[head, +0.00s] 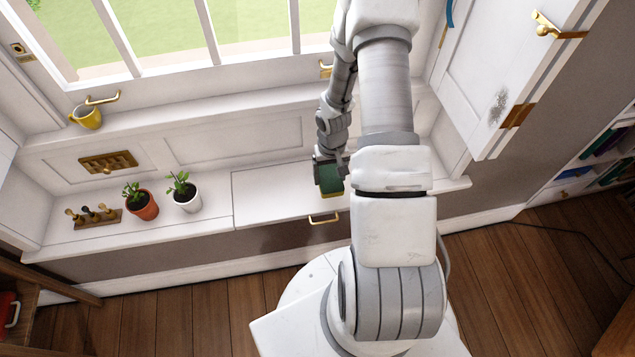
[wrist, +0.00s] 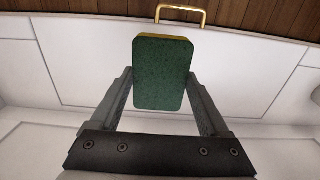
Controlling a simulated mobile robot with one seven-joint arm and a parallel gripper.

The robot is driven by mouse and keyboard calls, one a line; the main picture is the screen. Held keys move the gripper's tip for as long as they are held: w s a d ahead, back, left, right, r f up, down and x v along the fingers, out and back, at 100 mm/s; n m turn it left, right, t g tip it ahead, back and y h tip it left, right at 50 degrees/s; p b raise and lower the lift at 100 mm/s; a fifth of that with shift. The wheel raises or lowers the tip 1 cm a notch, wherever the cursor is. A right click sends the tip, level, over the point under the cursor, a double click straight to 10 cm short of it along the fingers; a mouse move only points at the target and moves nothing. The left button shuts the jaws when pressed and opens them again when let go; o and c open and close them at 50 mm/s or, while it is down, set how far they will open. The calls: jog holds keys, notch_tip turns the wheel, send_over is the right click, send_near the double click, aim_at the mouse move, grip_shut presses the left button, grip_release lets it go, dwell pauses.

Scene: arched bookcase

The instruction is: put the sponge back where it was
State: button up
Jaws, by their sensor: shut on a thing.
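The sponge (head: 329,178) is green on one face with a yellow layer behind it. In the wrist view the sponge (wrist: 163,73) sits between the two fingers of my gripper (wrist: 161,88), its green face toward the camera. My gripper (head: 329,164) is shut on it. In the head view it holds the sponge at the white window seat (head: 275,190), above the lid panel with the brass handle (head: 323,219). I cannot tell whether the sponge touches the surface. My arm hides part of the seat to the right.
A potted plant in terracotta (head: 142,205), one in a white pot (head: 185,193) and a small wooden stand with pegs (head: 94,216) are on the seat to the left. A yellow mug (head: 87,117) is on the sill. An open white shutter (head: 505,70) stands at the right.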

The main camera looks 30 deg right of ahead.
jog(key=w+f, duration=0.1)
jog(key=w+a+f, duration=0.1)
jog(key=w, duration=0.2)
jog(key=shift+a+f+b, duration=0.35)
jog(key=shift+a+f, duration=0.05)
notch_tip(320, 180, down, 4)
jog(key=shift+r+b, duration=0.1)
jog(key=shift+b, duration=0.45)
jog(key=o, duration=1)
jog(key=shift+o, duration=0.2)
